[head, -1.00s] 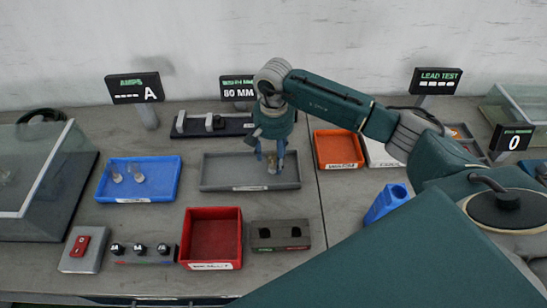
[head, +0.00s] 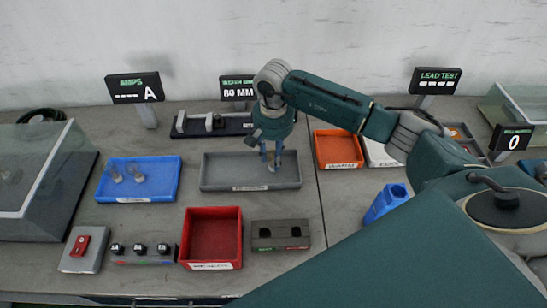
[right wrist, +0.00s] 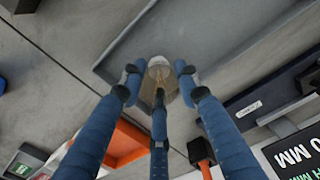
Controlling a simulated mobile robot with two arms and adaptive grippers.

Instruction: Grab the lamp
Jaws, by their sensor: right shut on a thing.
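A small lamp (right wrist: 160,78) with a pale top and a tan, brassy middle is between the blue fingers of my right gripper (right wrist: 160,88) in the right wrist view. In the head view my right gripper (head: 271,162) points down over the grey tray (head: 222,180), shut on the lamp at the tray's right part. The lamp is mostly hidden by the fingers there, and I cannot tell whether it still touches the tray floor. Two similar clear lamps lie in the blue tray (head: 150,188) to the left. My left gripper is not in view.
A red bin (head: 213,243) and a grey block with two holes (head: 280,236) stand in front of the grey tray. An orange tray (head: 338,150) is at its right, a dark rail fixture (head: 212,127) behind. A glass-covered box (head: 35,175) is at far left.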

